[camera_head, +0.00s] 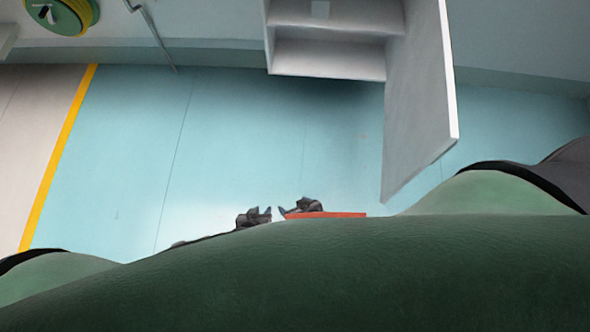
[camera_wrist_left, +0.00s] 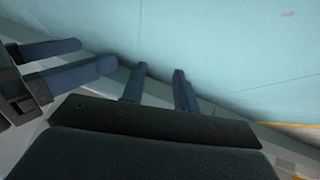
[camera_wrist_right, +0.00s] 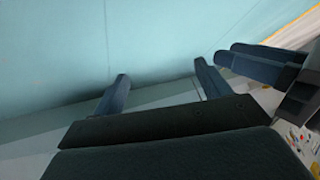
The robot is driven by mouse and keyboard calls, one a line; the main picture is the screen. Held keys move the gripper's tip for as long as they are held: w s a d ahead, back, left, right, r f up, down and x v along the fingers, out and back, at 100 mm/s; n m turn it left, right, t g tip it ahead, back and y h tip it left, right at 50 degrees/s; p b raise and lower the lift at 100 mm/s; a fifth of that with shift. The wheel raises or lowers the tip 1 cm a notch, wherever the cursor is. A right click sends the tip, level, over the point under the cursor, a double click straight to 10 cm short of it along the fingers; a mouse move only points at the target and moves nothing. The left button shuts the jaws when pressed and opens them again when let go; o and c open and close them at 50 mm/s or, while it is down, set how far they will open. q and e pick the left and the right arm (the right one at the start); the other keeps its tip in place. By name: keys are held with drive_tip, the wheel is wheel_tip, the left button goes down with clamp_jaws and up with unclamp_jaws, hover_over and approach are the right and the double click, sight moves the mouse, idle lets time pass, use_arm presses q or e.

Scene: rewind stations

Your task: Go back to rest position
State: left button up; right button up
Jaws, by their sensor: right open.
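My left gripper (camera_head: 266,213) and my right gripper (camera_head: 284,210) show small and dark at the lower middle of the head view, tips close together and facing each other. My green body hides most of both arms. In the left wrist view the left gripper's fingers (camera_wrist_left: 159,70) stand apart with nothing between them; the right gripper's fingers (camera_wrist_left: 108,55) show at the left. In the right wrist view the right gripper's fingers (camera_wrist_right: 160,72) are wider apart and empty; the left gripper's fingers (camera_wrist_right: 235,57) show at the right.
A grey cabinet (camera_head: 328,58) stands at the top, its door (camera_head: 420,100) swung open toward me on the right. A red edge (camera_head: 335,215) shows beside the right gripper. A green round object (camera_head: 62,14) is at top left. Blue floor with a yellow line (camera_head: 57,160) is clear.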

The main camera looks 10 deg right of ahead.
idle(0.3)
drive_tip(key=d+r+g+p, duration=0.1)
drive_tip(key=r+p, duration=0.4)
drive_tip(key=r, duration=0.8)
drive_tip(key=s+d+r+g+h+p, duration=0.1)
drive_tip(key=d+r+p, duration=0.3)
drive_tip(key=r, duration=0.9)
drive_tip(key=s+d+r+g+h+p, duration=0.1)
drive_tip(key=d+r+g+p, duration=0.2)
drive_tip(key=r, duration=1)
drive_tip(key=p, duration=0.3)
drive_tip(key=shift+s+r+p, duration=0.15)
drive_tip(key=shift+r+p, duration=0.2)
drive_tip(key=shift+r, duration=0.05)
use_arm(q)
drive_tip(key=s+a+r+g+y, duration=0.1)
drive_tip(key=a+r, duration=0.3)
drive_tip(key=r, duration=1.6)
drive_tip(key=s+a+r+g+y, duration=0.1)
drive_tip(key=a+r+g, duration=0.3)
drive_tip(key=r, duration=1.6)
drive_tip(key=shift+s, duration=0.3)
use_arm(e)
drive_tip(key=shift+s+d+r, duration=0.1)
drive_tip(key=shift+r, duration=0.15)
drive_tip(key=shift+c, duration=0.3)
